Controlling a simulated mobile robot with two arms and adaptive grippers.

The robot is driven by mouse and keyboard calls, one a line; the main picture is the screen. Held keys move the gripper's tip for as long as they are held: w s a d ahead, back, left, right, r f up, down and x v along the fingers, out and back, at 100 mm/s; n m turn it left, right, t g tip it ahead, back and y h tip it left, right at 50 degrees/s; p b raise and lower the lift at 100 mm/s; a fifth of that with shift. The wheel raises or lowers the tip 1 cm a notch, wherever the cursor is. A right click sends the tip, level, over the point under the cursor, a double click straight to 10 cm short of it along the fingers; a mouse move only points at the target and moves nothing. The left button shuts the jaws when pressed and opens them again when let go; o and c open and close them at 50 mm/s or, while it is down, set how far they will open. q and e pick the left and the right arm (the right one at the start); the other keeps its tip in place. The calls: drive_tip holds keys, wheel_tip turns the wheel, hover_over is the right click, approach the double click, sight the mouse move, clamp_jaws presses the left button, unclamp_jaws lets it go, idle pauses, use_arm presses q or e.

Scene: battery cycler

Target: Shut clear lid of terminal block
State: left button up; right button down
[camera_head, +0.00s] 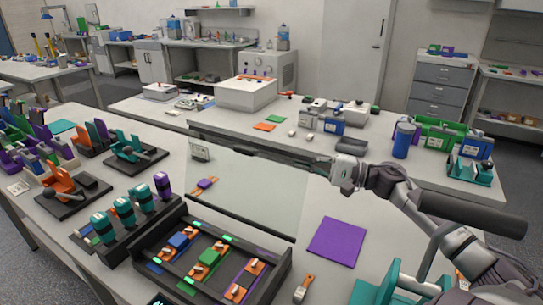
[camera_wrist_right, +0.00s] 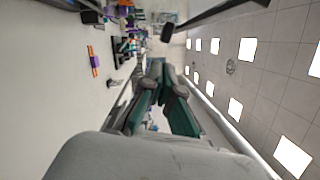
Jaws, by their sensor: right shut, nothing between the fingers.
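The clear lid (camera_head: 255,185) is a see-through panel with a dark edge. It stands raised and tilted at the back of the terminal block, a black open tray (camera_head: 283,273). Blue, green and purple cells with orange ends lie uncovered in the tray. My right gripper (camera_head: 338,172) is shut and empty, just right of the lid's upper right corner; I cannot tell whether it touches the lid. Its closed fingers (camera_wrist_right: 165,92) show in the right wrist view. My left gripper is not in view.
A purple mat (camera_head: 337,242) lies right of the tray, with an orange-handled tool (camera_head: 304,288) in front of it. A black rack of teal-topped cylinders (camera_head: 127,215) stands left of the tray. Another bench with equipment stands behind.

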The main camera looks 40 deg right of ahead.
sight(273, 161)
drive_tip(key=w+a+p, duration=0.1)
drive_tip(key=a, duration=0.1)
drive_tip(key=w+a+r+p, duration=0.1)
drive_tip(key=a, duration=0.1)
drive_tip(key=w+a+p, duration=0.1)
drive_tip(key=w+p, duration=0.1)
drive_tip(key=shift+a+r, duration=0.25)
drive_tip(key=shift+a, duration=0.15)
drive_tip(key=shift+s+a+p, duration=0.25)
drive_tip(key=shift+a+p, duration=0.05)
drive_tip(key=shift+a, duration=0.25)
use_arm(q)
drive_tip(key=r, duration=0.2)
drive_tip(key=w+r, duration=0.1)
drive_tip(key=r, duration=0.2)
